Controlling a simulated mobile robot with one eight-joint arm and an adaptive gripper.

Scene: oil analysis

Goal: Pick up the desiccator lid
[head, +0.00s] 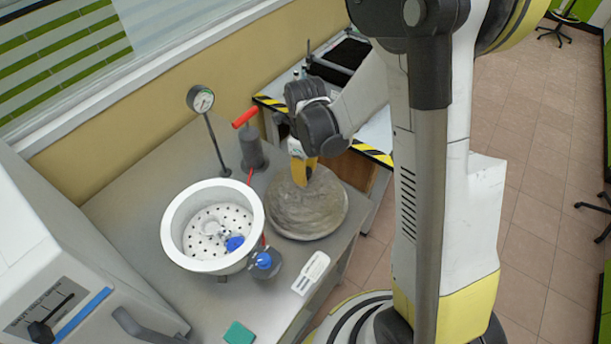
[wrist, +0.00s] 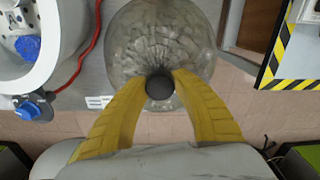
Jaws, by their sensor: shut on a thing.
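The desiccator lid (head: 308,212) is a round, grey, translucent dome near the table's right edge in the head view. It also fills the upper middle of the wrist view (wrist: 165,40). Its dark round knob (wrist: 159,88) sits between the tips of my two yellow fingers. My gripper (head: 303,171) reaches the lid from above and is shut on the knob. I cannot tell whether the lid's rim touches the table. The open desiccator bowl (head: 171,234) is white, with a perforated plate inside, and stands left of the lid. The knob is mostly hidden in the head view.
A blue-capped valve (head: 263,260) juts from the bowl towards the lid. A pump with a red handle (head: 245,118) and a gauge on a stand (head: 201,100) are behind. A white device (head: 311,273) and a green block (head: 238,333) lie in front. A striped bench (head: 372,152) is to the right.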

